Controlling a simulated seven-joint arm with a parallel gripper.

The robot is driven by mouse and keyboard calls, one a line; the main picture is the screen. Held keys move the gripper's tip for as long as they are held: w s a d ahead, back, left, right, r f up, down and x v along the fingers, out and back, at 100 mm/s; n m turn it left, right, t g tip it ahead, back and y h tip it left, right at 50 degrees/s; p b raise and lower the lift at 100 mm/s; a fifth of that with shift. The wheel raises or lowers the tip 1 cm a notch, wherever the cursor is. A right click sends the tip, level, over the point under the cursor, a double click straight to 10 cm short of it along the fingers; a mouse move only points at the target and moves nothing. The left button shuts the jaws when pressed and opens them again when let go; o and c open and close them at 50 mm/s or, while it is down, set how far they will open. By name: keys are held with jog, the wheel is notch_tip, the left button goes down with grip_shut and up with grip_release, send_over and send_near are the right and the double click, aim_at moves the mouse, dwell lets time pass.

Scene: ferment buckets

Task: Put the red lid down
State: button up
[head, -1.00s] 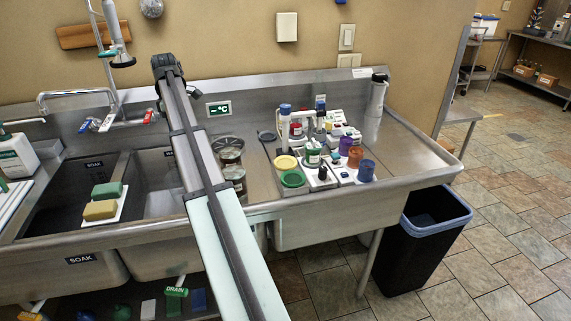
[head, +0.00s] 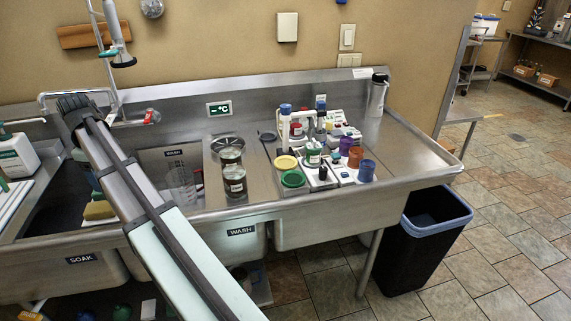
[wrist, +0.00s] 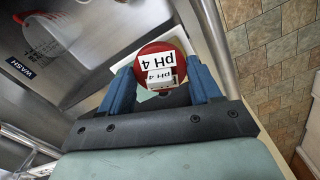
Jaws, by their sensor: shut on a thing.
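In the wrist view, my gripper (wrist: 163,72) has its two blue fingers shut on the round red lid (wrist: 176,44). White labels reading "pH 4" show upside down on and in front of the lid, between the fingers. Some pale surface lies behind the lid; I cannot tell whether the lid touches it.
A clear beaker (head: 181,187) stands in the wash basin, with dark jars (head: 234,184) to its right. Bottles and yellow (head: 286,162) and green (head: 293,179) lids crowd the drainboard. Its right end (head: 425,160) is clear. A black bin (head: 425,240) stands on the floor.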

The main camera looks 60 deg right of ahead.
jog(key=s+a, duration=0.2)
jog(key=a, duration=0.1)
notch_tip(320, 180, up, 4)
jog(key=n, duration=0.4)
send_over(286, 164)
jog(key=shift+w+d+f, duration=0.1)
jog(key=shift+f, duration=4.4)
jog(key=shift+f, duration=0.65)
